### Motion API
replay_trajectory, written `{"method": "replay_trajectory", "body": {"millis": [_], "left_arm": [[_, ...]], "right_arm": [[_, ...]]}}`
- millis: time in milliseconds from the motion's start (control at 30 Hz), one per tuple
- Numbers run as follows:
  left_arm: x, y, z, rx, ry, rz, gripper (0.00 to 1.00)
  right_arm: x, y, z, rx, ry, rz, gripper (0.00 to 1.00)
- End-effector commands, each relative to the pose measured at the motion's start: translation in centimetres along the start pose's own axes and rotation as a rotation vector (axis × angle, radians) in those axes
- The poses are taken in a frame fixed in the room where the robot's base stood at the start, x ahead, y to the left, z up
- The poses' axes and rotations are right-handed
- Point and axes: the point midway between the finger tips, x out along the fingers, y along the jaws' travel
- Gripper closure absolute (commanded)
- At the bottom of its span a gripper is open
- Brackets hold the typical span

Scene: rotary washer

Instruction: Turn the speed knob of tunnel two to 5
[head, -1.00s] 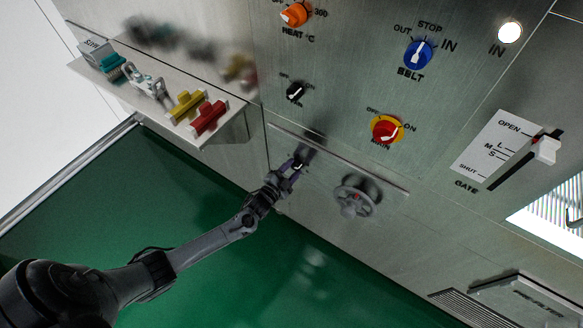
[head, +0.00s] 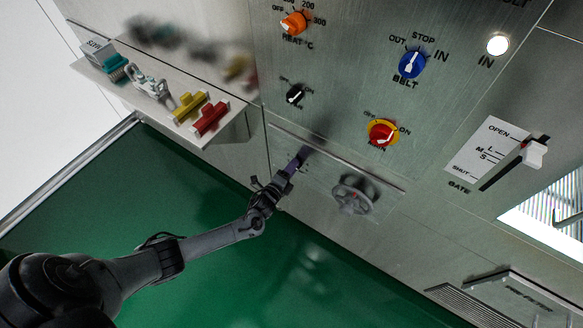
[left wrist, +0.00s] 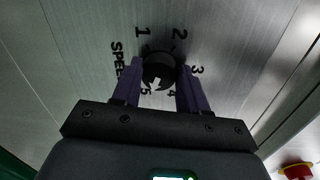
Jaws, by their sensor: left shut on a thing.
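The speed knob (left wrist: 157,66) is a dark round knob on the metal panel, in the left wrist view. Printed numbers 1 to 5 ring it, with part of the word SPEED at left. A white mark on the knob lies at its lower side, near the 5 and 4; its exact reading is unclear. My left gripper (left wrist: 159,88) has its purple fingers on both sides of the knob and is shut on it. In the head view my left gripper (head: 296,164) is at the panel below a long ledge, and hides the knob. No tunnel number is readable.
A grey handwheel (head: 354,195) sits right of my gripper. Above are a red-yellow main switch (head: 382,132), a small black knob (head: 295,95) and a blue belt knob (head: 412,64). A shelf (head: 215,133) with coloured parts juts out at left.

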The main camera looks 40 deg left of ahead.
Motion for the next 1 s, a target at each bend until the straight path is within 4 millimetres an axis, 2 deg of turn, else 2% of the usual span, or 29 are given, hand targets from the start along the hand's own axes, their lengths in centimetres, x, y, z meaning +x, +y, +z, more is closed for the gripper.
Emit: {"method": "replay_trajectory", "body": {"millis": [333,900,933,1000], "left_arm": [[-0.01,-0.03,-0.07,0.158,-0.012,-0.001,0.88],[-0.02,0.03,-0.06,0.192,-0.014,-0.001,0.88],[-0.02,0.03,-0.06,0.192,-0.014,-0.001,0.56],[-0.03,0.04,-0.07,0.192,-0.014,-0.001,0.45]], "right_arm": [[-0.38,-0.02,-0.14,0.001,0.000,-0.001,0.57],[-0.42,-0.21,-0.21,0.009,0.002,-0.008,0.57],[-0.42,-0.21,-0.21,0.009,0.002,-0.007,0.57],[-0.42,-0.21,-0.21,0.009,0.002,-0.007,0.57]]}}
